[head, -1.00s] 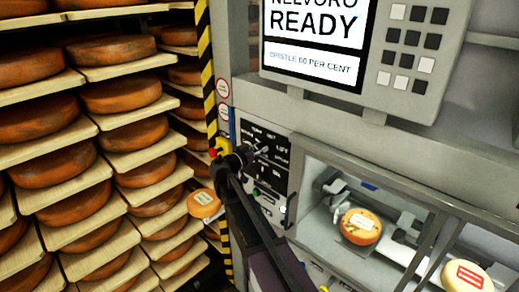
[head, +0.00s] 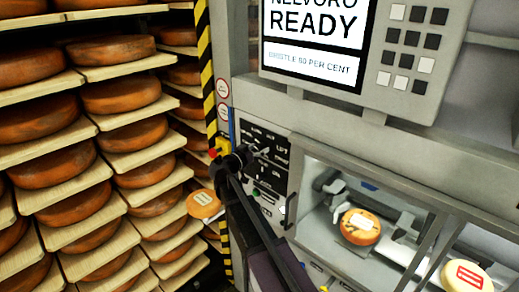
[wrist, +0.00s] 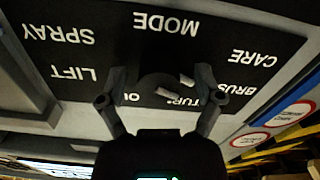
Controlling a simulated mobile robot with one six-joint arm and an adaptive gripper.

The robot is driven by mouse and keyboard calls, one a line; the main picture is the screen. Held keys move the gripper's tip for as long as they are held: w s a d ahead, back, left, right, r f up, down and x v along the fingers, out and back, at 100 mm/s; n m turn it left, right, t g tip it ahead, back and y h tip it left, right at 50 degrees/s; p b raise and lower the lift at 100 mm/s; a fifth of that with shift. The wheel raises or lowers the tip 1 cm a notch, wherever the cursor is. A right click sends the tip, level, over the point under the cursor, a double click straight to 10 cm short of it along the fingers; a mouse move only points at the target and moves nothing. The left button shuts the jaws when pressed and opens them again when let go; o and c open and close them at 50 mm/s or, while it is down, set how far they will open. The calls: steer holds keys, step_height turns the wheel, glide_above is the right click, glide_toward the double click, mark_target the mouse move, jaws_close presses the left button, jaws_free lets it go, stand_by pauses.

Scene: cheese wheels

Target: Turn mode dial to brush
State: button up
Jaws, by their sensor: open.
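The mode dial (wrist: 160,82) is a dark knob on a black panel, seen upside down in the wrist view. The panel (wrist: 75,20) carries white words: MODE, SPRAY, LIFT, CARE, and the partly covered BRUSH and TURN. Small pale marks show at the dial, but I cannot tell which word it points to. My gripper (wrist: 162,90) is open, with one finger on each side of the dial. I cannot tell whether the fingers touch it. In the head view my gripper (head: 250,154) is at the panel (head: 270,172), and the arm hides part of it.
A screen (head: 315,45) reading READY and a keypad (head: 409,50) are above. A window bay (head: 330,170) at right holds a cheese wheel (head: 360,227). Shelves of cheese wheels (head: 52,163) fill the left, beyond a striped post (head: 207,75). A red-and-yellow button (head: 219,147) is close left.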

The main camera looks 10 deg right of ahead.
steer(key=v, duration=1.2)
stand_by(0.6)
steer(key=s+d+f+n+g+y+b, duration=0.25)
steer(key=s+d+f, duration=0.3)
steer(key=f, duration=0.35)
steer(key=s+d+f+n+g+y+b, duration=0.1)
steer(key=s+d+f+g+y+b, duration=0.25)
steer(key=d+f, duration=0.35)
steer(key=s+a+f+n+g+y+b, duration=0.2)
steer(key=s+f+n+g+y+b, duration=0.2)
steer(key=s+f+y, duration=0.4)
steer(key=s+f+n+b, duration=0.1)
steer(key=s+f, duration=0.4)
steer(key=f, duration=0.1)
steer(key=shift+g+y, duration=0.3)
steer(key=shift+a, duration=0.15)
